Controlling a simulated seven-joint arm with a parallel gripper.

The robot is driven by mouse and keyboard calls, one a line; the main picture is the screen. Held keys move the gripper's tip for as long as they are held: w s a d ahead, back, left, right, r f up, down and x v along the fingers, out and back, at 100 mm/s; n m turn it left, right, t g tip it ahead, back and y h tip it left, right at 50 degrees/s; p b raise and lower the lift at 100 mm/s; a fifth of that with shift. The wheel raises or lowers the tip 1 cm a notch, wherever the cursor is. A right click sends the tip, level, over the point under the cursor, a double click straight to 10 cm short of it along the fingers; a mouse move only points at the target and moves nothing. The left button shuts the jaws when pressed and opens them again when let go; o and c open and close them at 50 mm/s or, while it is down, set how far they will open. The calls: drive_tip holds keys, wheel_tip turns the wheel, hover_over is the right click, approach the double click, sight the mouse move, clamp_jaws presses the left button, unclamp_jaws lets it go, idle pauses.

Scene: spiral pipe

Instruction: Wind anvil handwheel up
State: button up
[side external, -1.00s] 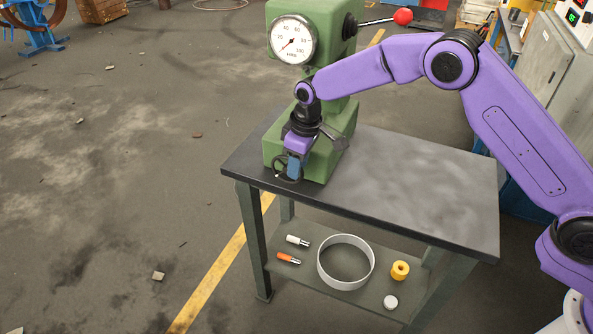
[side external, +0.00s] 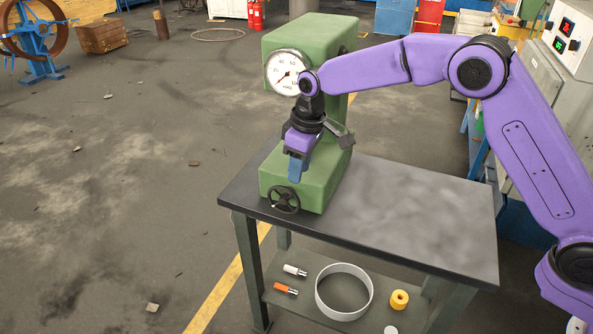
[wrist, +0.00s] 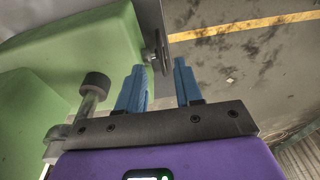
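The green hardness tester (side external: 310,38) with a round dial (side external: 287,73) stands on the bench. Its small black spoked handwheel (side external: 284,199) is low on the front face. In the wrist view the handwheel (wrist: 160,50) shows nearly edge-on, just beyond the fingertips. My gripper (side external: 297,176) points down above the handwheel, apart from it. In the wrist view its two blue fingers (wrist: 158,70) are spread with nothing between them. A dark round cap on a grey metal stem (wrist: 95,88), perhaps the anvil, shows left of the fingers.
The dark bench top (side external: 420,205) is clear to the right. The lower shelf holds a grey ring (side external: 344,292), a yellow spool (side external: 399,299), a white-handled tool (side external: 295,270) and an orange-handled tool (side external: 286,288). Open floor lies to the left.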

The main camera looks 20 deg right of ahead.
sight(287, 188)
drive_tip(key=s+d+f+m+t+y, duration=0.1)
drive_tip(key=s+d+f+m, duration=0.2)
drive_tip(key=m, duration=1.5)
drive_tip(key=s+d+m+t+y, duration=0.1)
drive_tip(key=s+d+m, duration=0.3)
drive_tip(key=m, duration=1.4)
drive_tip(key=w+a, duration=0.8)
drive_tip(key=shift+w+a+f, duration=0.1)
drive_tip(key=shift+w+f, duration=0.05)
drive_tip(key=shift+f, duration=0.05)
drive_tip(key=x, duration=0.3)
drive_tip(key=shift+f, duration=0.3)
drive_tip(key=shift+w+a+f, duration=0.15)
drive_tip(key=shift+f, duration=0.4)
drive_tip(key=shift+c, duration=0.3)
